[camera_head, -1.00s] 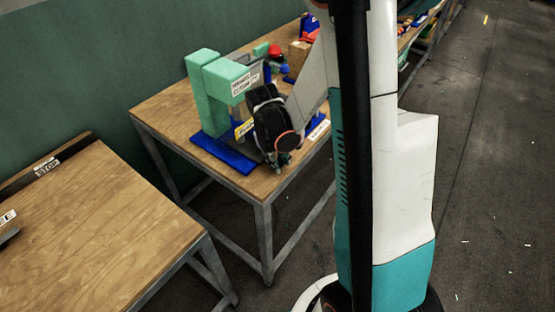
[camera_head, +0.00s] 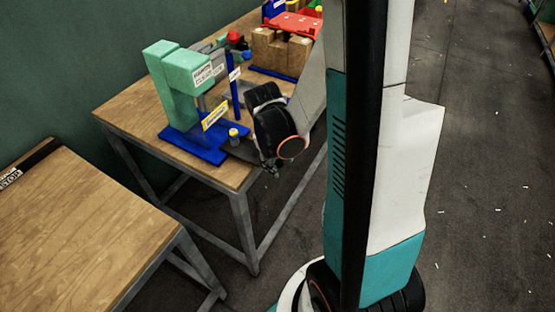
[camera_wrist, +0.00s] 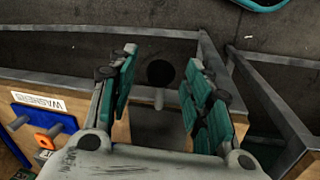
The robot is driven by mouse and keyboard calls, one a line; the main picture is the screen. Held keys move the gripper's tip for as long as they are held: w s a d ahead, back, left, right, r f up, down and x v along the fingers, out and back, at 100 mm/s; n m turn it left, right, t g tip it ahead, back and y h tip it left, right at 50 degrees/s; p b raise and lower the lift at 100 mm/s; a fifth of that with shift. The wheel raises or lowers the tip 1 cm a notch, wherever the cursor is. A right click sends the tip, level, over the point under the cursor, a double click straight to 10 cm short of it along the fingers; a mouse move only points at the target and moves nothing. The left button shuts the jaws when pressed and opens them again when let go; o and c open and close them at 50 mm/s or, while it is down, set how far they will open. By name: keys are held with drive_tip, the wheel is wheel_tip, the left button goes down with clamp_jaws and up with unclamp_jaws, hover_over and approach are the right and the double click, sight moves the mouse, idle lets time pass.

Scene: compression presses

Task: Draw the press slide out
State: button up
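The green press (camera_head: 172,82) stands on a blue base (camera_head: 190,148) on the wooden table. A dark grey plate, seemingly its slide (camera_head: 241,149), juts from the base towards the table's front edge, with a small yellow-topped post (camera_head: 234,137) by it. My gripper (camera_head: 271,168) is at that edge, just past the plate's outer end. In the wrist view my gripper (camera_wrist: 163,72) is open, its teal pads apart. A dark round knob on a short pale stem (camera_wrist: 160,97) shows between the pads, with visible gaps on both sides. The plate's end is partly hidden by my gripper in the head view.
A blue rack labelled WASHERS (camera_wrist: 45,120) with an orange piece is left in the wrist view. A red-topped fixture with wooden blocks (camera_head: 282,50) stands farther along the table. Another wooden table (camera_head: 85,230) is at lower left. Floor beyond the edge is clear.

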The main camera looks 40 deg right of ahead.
wheel_tip(320, 180, up, 12)
drive_tip(key=a, duration=0.2)
drive_tip(key=shift+s+a, duration=0.2)
drive_tip(key=shift+s, duration=0.1)
idle(0.5)
drive_tip(key=shift+f, duration=0.1)
